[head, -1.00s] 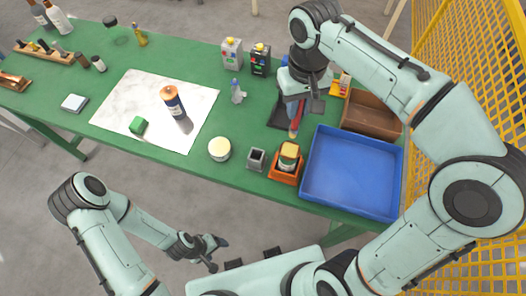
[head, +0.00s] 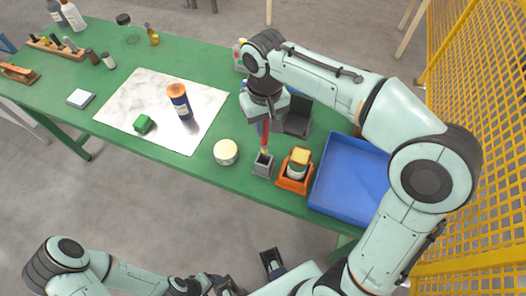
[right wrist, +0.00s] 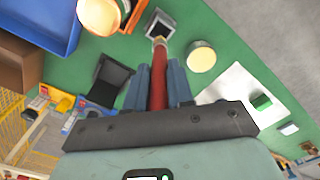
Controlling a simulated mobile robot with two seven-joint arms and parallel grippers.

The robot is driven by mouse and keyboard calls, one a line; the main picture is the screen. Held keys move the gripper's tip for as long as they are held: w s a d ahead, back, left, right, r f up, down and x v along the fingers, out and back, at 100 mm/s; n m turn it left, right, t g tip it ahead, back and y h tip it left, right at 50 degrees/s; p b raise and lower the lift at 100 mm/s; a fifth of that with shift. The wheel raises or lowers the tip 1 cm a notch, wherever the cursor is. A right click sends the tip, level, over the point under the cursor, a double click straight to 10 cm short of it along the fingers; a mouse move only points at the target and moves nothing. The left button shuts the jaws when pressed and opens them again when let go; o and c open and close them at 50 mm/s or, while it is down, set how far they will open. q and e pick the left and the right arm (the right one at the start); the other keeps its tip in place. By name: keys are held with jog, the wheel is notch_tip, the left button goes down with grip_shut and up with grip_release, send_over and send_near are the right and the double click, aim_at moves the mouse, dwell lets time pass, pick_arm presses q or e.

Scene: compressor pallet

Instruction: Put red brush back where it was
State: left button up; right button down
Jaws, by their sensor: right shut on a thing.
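My right gripper (head: 264,117) is shut on the red brush (head: 265,133), which points down with its pale tip lowest. In the right wrist view the red handle (right wrist: 158,85) sits between the blue-grey fingers (right wrist: 158,88). The tip appears at the opening of a small grey square cup (head: 262,168), also seen in the right wrist view (right wrist: 163,21). I cannot tell whether the tip is inside or just above it.
An orange holder with a jar (head: 294,178) stands close right of the cup, and a blue tray (head: 345,185) beyond it. A round cream-lidded tub (head: 226,152) is on the left. A white marble sheet (head: 140,88) bears a bottle and green block. Yellow mesh fencing (head: 490,100) is at right.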

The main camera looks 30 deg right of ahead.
aim_at(264, 148)
notch_tip(264, 148, down, 11)
jog(key=shift+b, duration=0.7)
jog(key=shift+f, duration=0.15)
jog(key=c, duration=1)
grip_release()
jog(key=shift+r, duration=0.25)
notch_tip(264, 148, up, 12)
jog(key=shift+f+p, duration=0.1)
jog(key=shift+p, duration=0.9)
